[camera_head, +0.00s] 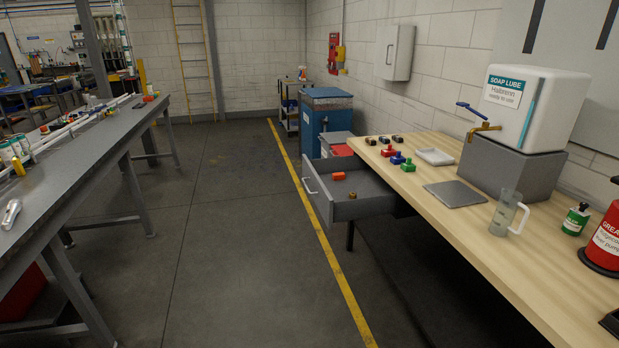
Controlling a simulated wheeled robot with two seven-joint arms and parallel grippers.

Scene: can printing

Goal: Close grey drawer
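The grey drawer (362,207) stands pulled out from under the left edge of the wooden workbench (545,262). Its front panel with a white handle (315,178) faces left, toward the aisle. Inside lie a red-orange block (339,176) and a small brown piece (352,195). Neither of my grippers shows in the head view, so their state and their place relative to the drawer are hidden.
On the workbench are a soap dispenser (533,100), a grey plate (455,194), a white tray (434,156), a clear jug (507,213) and several small coloured parts. A blue cabinet (326,118) stands behind the drawer. The floor aisle (235,250) is clear; a long grey table (75,165) stands left.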

